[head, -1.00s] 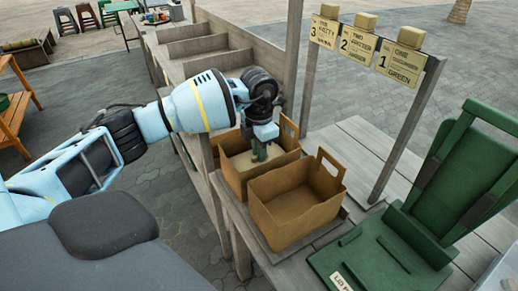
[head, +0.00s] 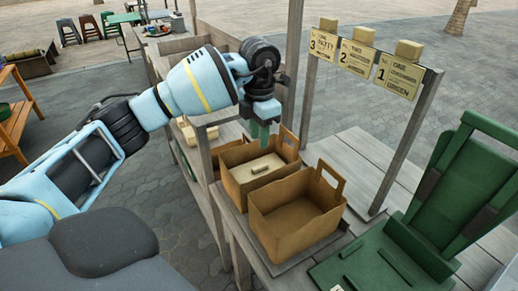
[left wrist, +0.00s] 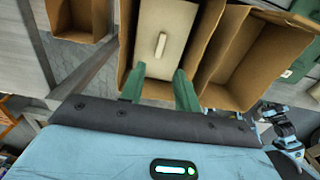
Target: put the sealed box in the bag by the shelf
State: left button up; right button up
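The sealed box (head: 252,172), pale with a small raised grip on its lid, lies inside a brown bag (head: 245,197), the farther of two bags and the one nearer the shelf. The box (left wrist: 164,20) and its grip also show in the left wrist view, inside the bag's walls. My left gripper (head: 260,134) is above the far side of this bag. Its green fingers (left wrist: 158,88) are apart with nothing between them, clear of the grip. In the left wrist view, a small blue and black arm, likely my right, shows at lower right; its fingers are not clear.
A nearer brown bag (head: 294,214) stands empty beside the first. The wooden shelf (head: 203,165) at the left holds pale blocks (head: 206,133). A green stand (head: 455,185) is at the right.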

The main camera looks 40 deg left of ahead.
pick_arm(q)
jog(key=shift+r, duration=1.5)
